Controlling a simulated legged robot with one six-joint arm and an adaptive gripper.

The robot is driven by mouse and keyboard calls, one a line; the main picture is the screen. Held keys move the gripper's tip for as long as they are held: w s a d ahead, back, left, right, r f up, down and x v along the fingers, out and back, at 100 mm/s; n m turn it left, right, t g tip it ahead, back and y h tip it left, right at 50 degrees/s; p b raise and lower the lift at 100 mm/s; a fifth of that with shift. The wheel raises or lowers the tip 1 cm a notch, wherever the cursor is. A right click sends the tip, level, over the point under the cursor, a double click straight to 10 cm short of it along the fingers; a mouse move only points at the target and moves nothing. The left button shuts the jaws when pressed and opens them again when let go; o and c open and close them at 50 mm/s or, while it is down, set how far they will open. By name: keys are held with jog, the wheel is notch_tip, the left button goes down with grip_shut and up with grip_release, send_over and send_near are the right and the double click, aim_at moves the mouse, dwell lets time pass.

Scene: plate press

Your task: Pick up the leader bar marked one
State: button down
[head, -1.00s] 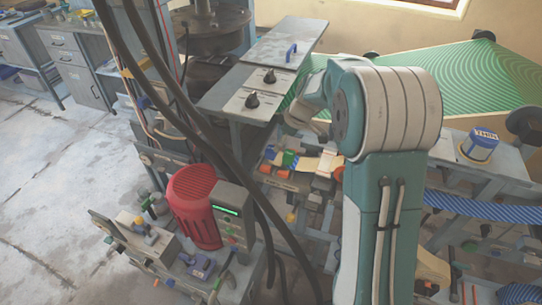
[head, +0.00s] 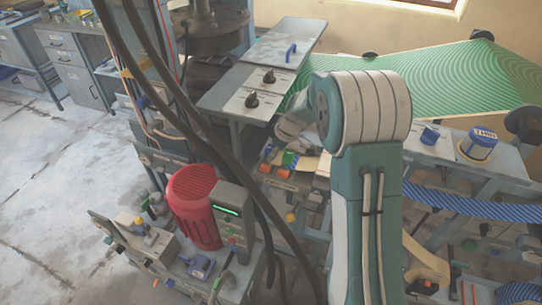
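No leader bar marked one can be made out; no such marking is readable in the head view. My teal and white arm stands large in the middle right and covers part of the benches. Its far end points away behind the upper joint. My gripper does not show, so what it holds cannot be seen. Small green and orange items (head: 289,159) lie on a low bench left of my arm, too small to identify.
A grey table (head: 230,92) with black knobs and a blue handle stands behind. A blue-lidded tin (head: 479,144) and a small blue item (head: 429,135) sit on the right bench (head: 505,168). A red motor (head: 195,205) and dark cables are left. Open floor (head: 50,180) lies far left.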

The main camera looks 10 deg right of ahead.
aim_at(271, 148)
jog(key=shift+f, duration=0.1)
notch_tip(271, 148, up, 4)
jog(key=shift+f, duration=0.2)
jog(key=s+d+r, duration=0.1)
jog(key=s+r, duration=0.8)
jog(key=s, duration=0.5)
jog(key=shift+r, duration=0.25)
jog(key=shift+s, duration=0.1)
